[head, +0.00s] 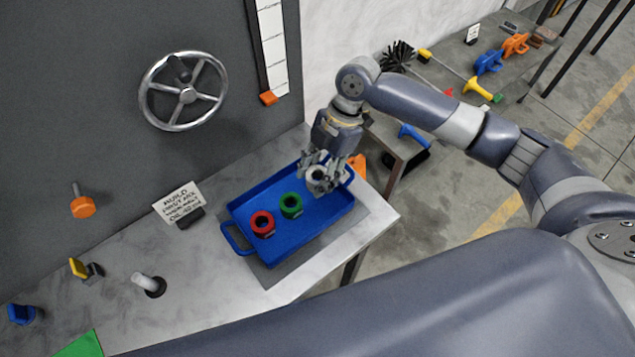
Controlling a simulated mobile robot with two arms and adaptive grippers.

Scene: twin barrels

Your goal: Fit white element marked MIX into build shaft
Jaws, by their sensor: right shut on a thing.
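My right gripper (322,166) is shut on a whitish ring-shaped element (318,181) at the right end of the blue tray (233,240). The element's marking is too small to read, and the fingers hide part of it. I cannot tell whether it touches the tray floor. A red ring element (262,223) and a green ring element (291,205) sit in the tray to its left. A bare upright pale shaft (147,282) with a dark base stands on the bench at left, apart from the gripper. My left gripper is out of view.
A card with writing (177,202) stands behind the tray. A yellow knob (78,268) and a blue knob (20,314) are at far left. A handwheel (184,92) and an orange knob (83,207) are on the wall panel. The bench between shaft and tray is clear.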

